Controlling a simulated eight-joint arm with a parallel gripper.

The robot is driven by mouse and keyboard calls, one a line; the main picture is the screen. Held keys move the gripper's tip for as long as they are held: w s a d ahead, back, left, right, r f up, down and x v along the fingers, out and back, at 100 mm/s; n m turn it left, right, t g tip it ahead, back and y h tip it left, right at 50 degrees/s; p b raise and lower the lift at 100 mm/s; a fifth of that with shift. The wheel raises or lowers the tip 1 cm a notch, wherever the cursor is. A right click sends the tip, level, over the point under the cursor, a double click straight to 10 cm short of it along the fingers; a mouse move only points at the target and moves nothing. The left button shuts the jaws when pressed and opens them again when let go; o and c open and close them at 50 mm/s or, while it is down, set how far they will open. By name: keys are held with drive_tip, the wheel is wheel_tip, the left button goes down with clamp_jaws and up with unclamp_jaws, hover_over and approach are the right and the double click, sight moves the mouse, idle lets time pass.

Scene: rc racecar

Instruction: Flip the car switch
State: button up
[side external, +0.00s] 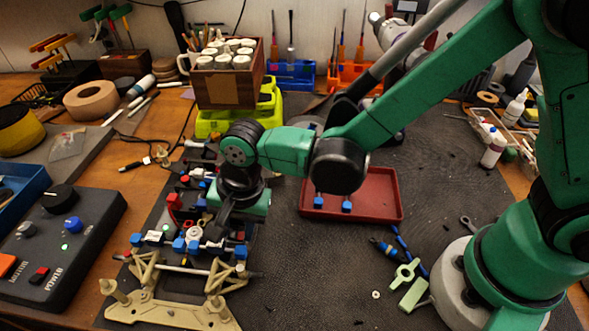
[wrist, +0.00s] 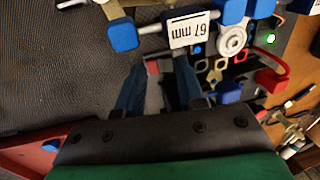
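The car (side external: 194,247) is a partly built chassis with blue, red and pale parts on the dark mat at centre left. A red curved part (wrist: 272,75) is at the right. I cannot tell which small part is the car switch. My gripper (wrist: 162,72) points down over the car, its two dark blue fingers apart with nothing visibly held. In the side view, my gripper (side external: 225,218) hides part of the car.
A black control box (side external: 75,245) with knobs and a red switch (side external: 39,275) stands at the left. A beige frame (side external: 170,312) is at the front. A red tray (side external: 385,205) lies right of the car, with clear mat (side external: 310,265) in front of it.

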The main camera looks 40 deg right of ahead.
sight(233, 233)
clamp_jaws()
drive_tip(key=shift+w+a+g+h, duration=0.2)
drive_tip(key=shift+g+h, duration=0.4)
drive_tip(key=shift+w+a+g+h, duration=0.15)
drive_tip(key=shift+w+g+h, duration=0.05)
drive_tip(key=shift+g+h, duration=0.8)
drive_tip(key=shift+o, duration=1.5)
unclamp_jaws()
drive_tip(key=shift+r, duration=0.1)
wheel_tip(233, 233, up, 20)
